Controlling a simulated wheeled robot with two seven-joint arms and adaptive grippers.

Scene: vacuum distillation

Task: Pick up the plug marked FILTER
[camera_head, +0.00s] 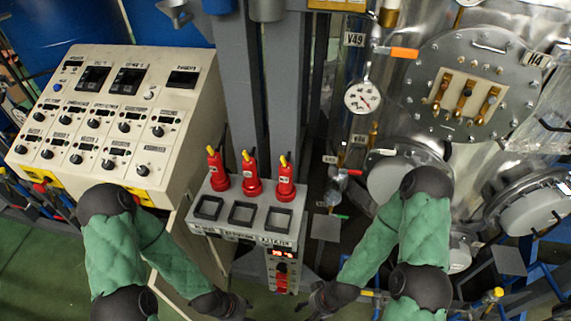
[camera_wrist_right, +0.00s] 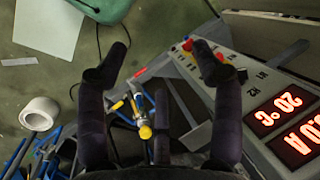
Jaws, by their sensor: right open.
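Three red plugs with yellow tops stand upright in a row at the back of a grey box: a left plug (camera_head: 217,170), a middle plug (camera_head: 251,174) and a right plug (camera_head: 284,179). Each has a small white label, too small to read, so I cannot tell which is FILTER. My right gripper (camera_head: 316,297) is low, right of and below the box in the head view. The right wrist view shows its jaws (camera_wrist_right: 162,62) open, with nothing between them.
The box (camera_head: 226,194) has three empty black square frames before the plugs, and a lit red display below. A cream control panel (camera_head: 180,105) stands left. Metal vessels, a gauge (camera_head: 362,97) and valves crowd the right. The wrist view shows a white roll (camera_wrist_right: 39,113) on the floor.

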